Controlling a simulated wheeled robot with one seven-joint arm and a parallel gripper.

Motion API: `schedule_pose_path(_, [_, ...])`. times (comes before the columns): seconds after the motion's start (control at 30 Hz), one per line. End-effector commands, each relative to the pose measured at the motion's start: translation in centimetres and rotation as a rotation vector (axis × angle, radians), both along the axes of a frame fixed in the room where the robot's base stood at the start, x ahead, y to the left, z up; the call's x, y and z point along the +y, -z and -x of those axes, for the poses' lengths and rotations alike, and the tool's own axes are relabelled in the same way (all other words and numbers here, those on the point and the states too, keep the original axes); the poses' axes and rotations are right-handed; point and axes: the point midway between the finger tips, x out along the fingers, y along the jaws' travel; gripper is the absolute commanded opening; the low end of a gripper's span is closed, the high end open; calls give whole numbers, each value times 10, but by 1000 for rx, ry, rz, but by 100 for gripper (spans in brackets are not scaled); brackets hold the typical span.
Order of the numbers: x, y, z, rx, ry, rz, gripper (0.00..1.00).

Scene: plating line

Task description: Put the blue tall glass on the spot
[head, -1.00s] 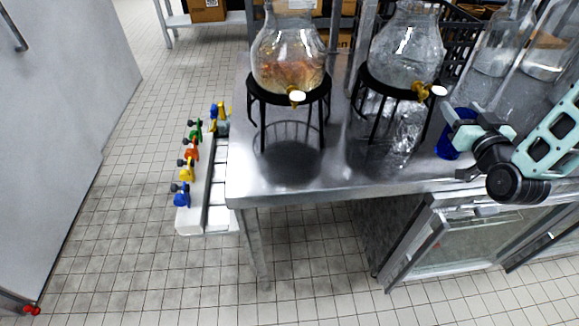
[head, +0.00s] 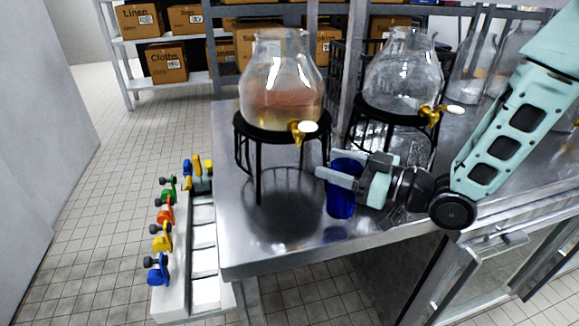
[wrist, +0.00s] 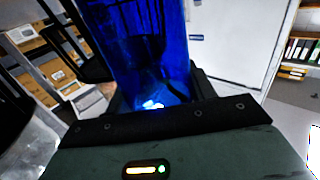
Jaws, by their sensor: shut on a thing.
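The blue tall glass (head: 341,203) is upright in my gripper (head: 343,173), just right of the left dispenser stand in the head view. The fingers close around its upper part. In the wrist view the glass (wrist: 138,45) fills the upper middle, between the dark fingers. I cannot tell whether its base touches the steel counter (head: 315,240). A dark round patch (head: 280,218) lies on the counter below the left dispenser's tap; I cannot tell whether it is a marked spot or a shadow.
The left dispenser (head: 281,100) holds amber liquid on a black stand (head: 258,170), close left of the glass. A second dispenser (head: 402,80) stands behind my gripper. A rail with coloured taps (head: 165,228) runs left of the counter. The counter's front is clear.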

Motion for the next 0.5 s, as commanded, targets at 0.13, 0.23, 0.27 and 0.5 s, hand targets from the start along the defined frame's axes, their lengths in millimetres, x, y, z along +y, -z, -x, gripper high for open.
schedule_pose_path(0.13, [36, -3, -19, -1, -4, -3, 7])
schedule_pose_path(0.23, [57, -3, -30, -1, -3, -3, 7])
schedule_pose_path(0.27, [62, -3, -33, 0, -2, -2, 7])
schedule_pose_path(0.5, [84, -1, -47, 0, 1, 0, 7])
